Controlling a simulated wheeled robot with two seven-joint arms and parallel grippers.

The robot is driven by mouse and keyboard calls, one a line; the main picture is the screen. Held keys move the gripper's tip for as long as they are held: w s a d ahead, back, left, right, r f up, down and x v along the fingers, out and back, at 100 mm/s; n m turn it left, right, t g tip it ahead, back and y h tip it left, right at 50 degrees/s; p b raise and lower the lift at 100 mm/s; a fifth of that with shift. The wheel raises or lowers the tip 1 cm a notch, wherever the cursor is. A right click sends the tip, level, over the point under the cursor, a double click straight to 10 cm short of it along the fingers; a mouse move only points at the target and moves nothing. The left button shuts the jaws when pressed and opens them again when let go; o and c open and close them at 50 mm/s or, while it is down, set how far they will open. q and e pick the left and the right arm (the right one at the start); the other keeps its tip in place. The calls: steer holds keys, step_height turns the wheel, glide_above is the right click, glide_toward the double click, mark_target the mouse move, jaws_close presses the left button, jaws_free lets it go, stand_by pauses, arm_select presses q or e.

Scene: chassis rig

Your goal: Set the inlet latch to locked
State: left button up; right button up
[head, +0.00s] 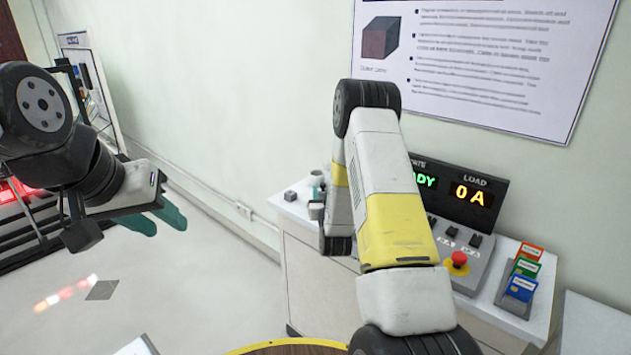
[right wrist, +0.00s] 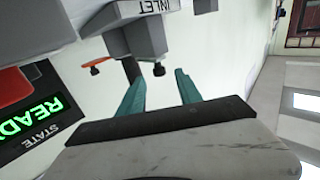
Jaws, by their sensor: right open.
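In the right wrist view, a grey block (right wrist: 144,38) hangs from a housing with an INLET label (right wrist: 156,6). A small dark knob (right wrist: 158,69) sits just past the block's end; I cannot tell which position the latch is in. My right gripper (right wrist: 162,92) is open, its two teal fingers apart, with the knob in front of the gap and nothing between them. In the head view, my right arm hides most of that gripper and the latch. My left gripper (head: 157,221) is open and empty, out over the floor at the left.
In the right wrist view, a red-orange part (right wrist: 88,88) and a READY display (right wrist: 35,115) lie left of the fingers. In the head view, a cabinet (head: 310,275) carries a LOAD display (head: 470,195), a red button (head: 458,260) and coloured cards (head: 522,288).

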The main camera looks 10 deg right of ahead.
steer(key=w, duration=0.5)
steer(key=w+d, duration=0.1)
steer(key=w, duration=0.1)
steer(key=shift+w, duration=0.3)
jaws_close()
stand_by(1.1)
